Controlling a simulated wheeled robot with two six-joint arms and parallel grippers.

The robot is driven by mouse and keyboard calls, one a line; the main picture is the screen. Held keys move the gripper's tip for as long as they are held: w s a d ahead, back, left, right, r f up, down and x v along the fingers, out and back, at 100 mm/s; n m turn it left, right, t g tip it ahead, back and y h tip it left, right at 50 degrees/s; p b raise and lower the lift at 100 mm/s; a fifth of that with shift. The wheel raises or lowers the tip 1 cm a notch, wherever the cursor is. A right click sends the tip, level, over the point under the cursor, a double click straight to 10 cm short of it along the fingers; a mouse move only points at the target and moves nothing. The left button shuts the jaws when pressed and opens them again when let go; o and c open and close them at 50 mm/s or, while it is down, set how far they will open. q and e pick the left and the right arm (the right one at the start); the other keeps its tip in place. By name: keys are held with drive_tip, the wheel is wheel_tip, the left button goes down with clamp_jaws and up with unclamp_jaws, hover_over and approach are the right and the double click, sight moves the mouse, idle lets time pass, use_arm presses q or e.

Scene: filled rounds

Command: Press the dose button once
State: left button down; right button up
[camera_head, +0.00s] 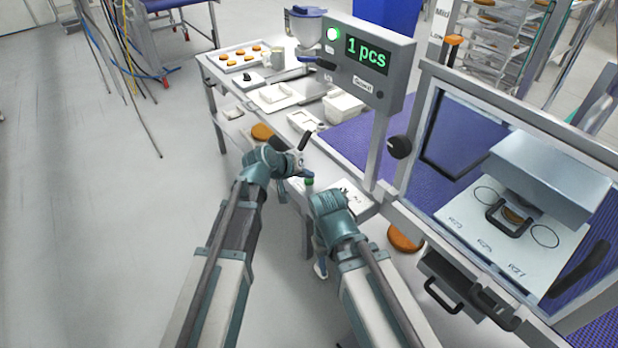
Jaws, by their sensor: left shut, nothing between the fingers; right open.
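A small green-topped piece (309,181) shows between my two wrists, at the table's near edge; I cannot tell for certain that it is the dose button. A round green light (333,34) glows on the grey panel (398,100), beside a display (366,54) reading "1 pcs". My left gripper (302,160) is shut and empty, just above and left of the green-topped piece; I cannot tell whether they touch. My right gripper (320,268) is open and empty, low beside the table's edge and partly hidden by its wrist.
A dosing hopper (305,27) stands behind the table beside a tray of rounds (237,60). A framed press station (520,190) with a black handle stands at right. A black knob (400,147) juts out near the panel post.

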sight(307, 181)
use_arm(q)
drive_tip(key=shift+r+p, duration=0.55)
drive_tip(key=shift+r, duration=0.2)
wheel_tip(307, 181, up, 5)
drive_tip(key=p, duration=0.5)
idle(0.5)
